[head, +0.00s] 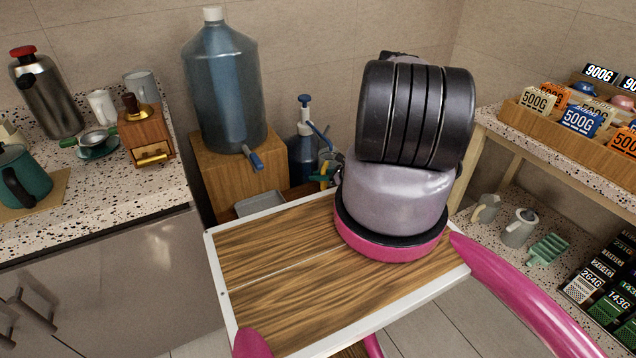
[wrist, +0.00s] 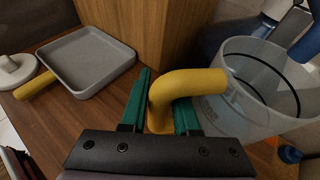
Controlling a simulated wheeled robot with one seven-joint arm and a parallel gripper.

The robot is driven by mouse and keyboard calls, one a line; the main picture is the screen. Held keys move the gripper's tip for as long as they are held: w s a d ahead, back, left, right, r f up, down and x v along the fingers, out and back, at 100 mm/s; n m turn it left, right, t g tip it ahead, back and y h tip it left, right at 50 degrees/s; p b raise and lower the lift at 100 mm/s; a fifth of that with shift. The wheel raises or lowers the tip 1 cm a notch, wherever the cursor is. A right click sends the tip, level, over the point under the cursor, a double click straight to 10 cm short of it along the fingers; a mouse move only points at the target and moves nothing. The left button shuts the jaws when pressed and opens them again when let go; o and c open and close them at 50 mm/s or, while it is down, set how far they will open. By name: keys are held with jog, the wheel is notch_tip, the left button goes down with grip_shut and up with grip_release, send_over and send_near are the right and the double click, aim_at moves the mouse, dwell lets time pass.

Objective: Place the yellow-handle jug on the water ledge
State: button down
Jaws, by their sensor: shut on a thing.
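My gripper (wrist: 166,98) has green fingers and is shut on the yellow handle (wrist: 190,84) of a clear, whitish jug (wrist: 262,112). The jug is open-topped and stands to the right of the fingers in the wrist view. In the head view, the jug (head: 328,157) is small and mostly hidden behind my arm, with the yellow handle beside the green fingers. The brown wooden ledge (wrist: 45,118) lies below, around the water bottle's wooden block. I cannot tell whether the jug's base touches the ledge.
A grey square pan (wrist: 92,62) with a yellow handle lies on the ledge. The wooden block (head: 240,178) bears a large blue water bottle (head: 226,90). A blue pump bottle (head: 303,152) stands close to the jug. My wood-topped base fills the foreground.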

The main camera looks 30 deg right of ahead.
jog(key=shift+d+f, duration=0.15)
jog(key=shift+f, duration=1.45)
jog(key=c, duration=0.7)
grip_release()
jog(key=shift+f, duration=0.15)
jog(key=shift+o, duration=0.2)
